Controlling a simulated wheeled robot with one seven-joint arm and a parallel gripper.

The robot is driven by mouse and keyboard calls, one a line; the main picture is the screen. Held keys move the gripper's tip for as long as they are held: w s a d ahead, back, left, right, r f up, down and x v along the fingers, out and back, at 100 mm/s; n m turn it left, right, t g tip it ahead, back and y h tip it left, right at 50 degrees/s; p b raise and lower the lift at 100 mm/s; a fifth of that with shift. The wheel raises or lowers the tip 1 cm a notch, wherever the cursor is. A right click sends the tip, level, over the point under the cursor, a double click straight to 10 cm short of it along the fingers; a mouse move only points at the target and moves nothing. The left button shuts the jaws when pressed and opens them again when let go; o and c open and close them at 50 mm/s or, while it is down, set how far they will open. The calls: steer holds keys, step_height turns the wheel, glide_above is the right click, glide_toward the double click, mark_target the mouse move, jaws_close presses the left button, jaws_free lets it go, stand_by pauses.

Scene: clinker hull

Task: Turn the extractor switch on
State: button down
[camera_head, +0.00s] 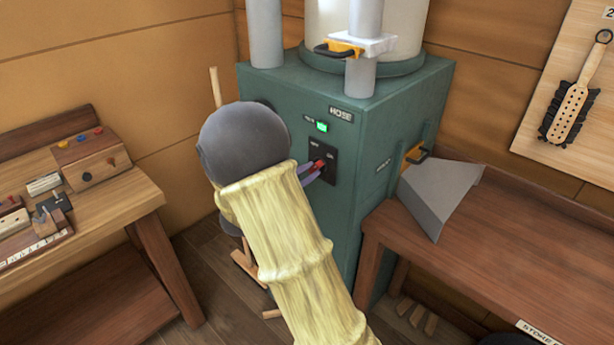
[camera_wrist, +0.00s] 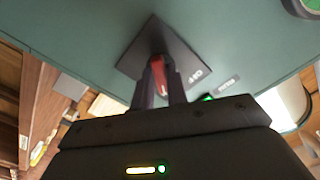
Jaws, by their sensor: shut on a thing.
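The extractor switch is a red lever (camera_head: 319,165) on a black plate (camera_head: 323,158) on the front of the green extractor cabinet (camera_head: 400,120). In the wrist view the red lever (camera_wrist: 158,75) stands between the two fingers of my gripper (camera_wrist: 159,88), which is shut on it. The plate (camera_wrist: 165,45) carries the word OFF. In the head view my gripper (camera_head: 311,172) reaches the lever from the left, mostly hidden behind my arm. A green lamp (camera_head: 321,127) is lit above the plate.
A workbench (camera_head: 480,245) with a grey hood (camera_head: 438,190) stands at the right. Another bench (camera_head: 90,190) with small boxes is at the left. A yellow-handled gate (camera_head: 345,48) sits on the pipe above the cabinet. The cabinet front around the plate is clear.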

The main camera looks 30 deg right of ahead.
steer(key=c, duration=1.4)
jaws_free()
steer(key=shift+a, duration=0.1)
steer(key=b+v, duration=0.1)
steer(key=v, duration=1.6)
steer(key=shift+a, duration=0.15)
steer(key=shift+s, duration=0.1)
